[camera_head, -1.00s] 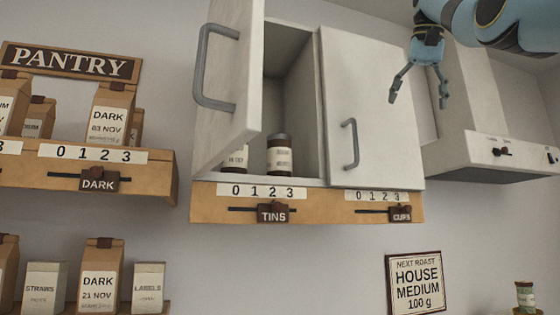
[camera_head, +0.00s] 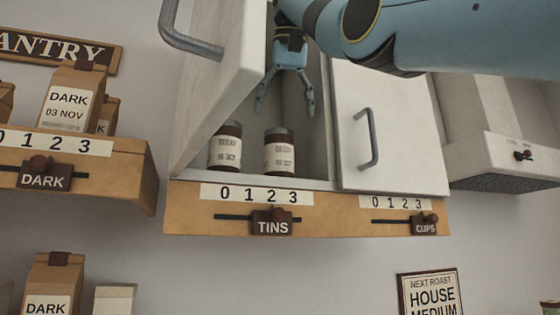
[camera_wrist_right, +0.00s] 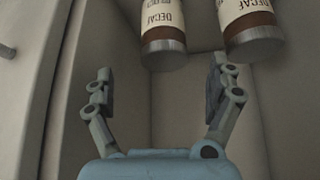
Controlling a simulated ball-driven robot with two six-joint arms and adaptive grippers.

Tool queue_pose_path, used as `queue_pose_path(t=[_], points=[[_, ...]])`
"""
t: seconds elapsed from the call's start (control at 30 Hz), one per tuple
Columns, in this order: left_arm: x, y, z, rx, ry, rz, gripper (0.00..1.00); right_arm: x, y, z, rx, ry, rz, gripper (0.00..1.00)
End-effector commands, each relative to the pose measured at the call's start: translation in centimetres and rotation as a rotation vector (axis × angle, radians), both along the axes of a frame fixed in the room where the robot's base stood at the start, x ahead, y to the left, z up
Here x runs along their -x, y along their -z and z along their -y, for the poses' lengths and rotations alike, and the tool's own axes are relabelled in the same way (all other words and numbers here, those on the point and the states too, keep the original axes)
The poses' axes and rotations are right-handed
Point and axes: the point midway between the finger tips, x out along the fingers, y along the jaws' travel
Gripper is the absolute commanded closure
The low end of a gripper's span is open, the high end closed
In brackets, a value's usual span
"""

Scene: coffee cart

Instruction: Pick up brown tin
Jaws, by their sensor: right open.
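Two brown tins with cream labels stand upright in the open cabinet. The left tin (camera_head: 226,148) is partly covered by the open door, and the right tin (camera_head: 279,153) stands beside it with a gap. My right gripper (camera_head: 286,112) is open and empty, pointing down in the cabinet opening above the tins. In the right wrist view both tins, one (camera_wrist_right: 163,32) and the other (camera_wrist_right: 250,28), show at the top with "DECAF" on their labels, beyond the open fingers (camera_wrist_right: 160,82). The gripper touches neither tin there. My left gripper is not in view.
The open cabinet door (camera_head: 218,85) stands out at the left. The closed door (camera_head: 398,140) with its handle is at the right, beside a hood (camera_head: 510,160). A ledge with the TINS slider (camera_head: 272,222) runs below. Pantry bags (camera_head: 70,105) sit on the left shelf.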

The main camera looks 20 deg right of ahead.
Motion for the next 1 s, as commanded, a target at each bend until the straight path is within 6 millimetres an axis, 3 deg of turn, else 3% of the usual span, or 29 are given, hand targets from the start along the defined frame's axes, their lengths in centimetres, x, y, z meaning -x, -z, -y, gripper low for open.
queue_pose_path(t=[0.1,0.23,0.57,0.77,1.0], points=[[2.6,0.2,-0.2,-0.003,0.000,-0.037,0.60,-0.7,1.1,0.1,0.000,0.000,-0.001,0.11],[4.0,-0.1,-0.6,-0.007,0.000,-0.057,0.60,-1.4,2.0,0.2,-0.001,0.001,-0.003,0.11],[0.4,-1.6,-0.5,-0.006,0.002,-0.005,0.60,-3.8,5.4,0.4,0.000,0.001,-0.001,0.11],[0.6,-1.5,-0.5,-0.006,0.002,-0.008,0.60,-3.9,5.6,0.4,0.000,0.001,-0.001,0.11],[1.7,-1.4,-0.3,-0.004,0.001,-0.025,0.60,-3.8,5.6,0.4,0.000,0.001,-0.001,0.38]])
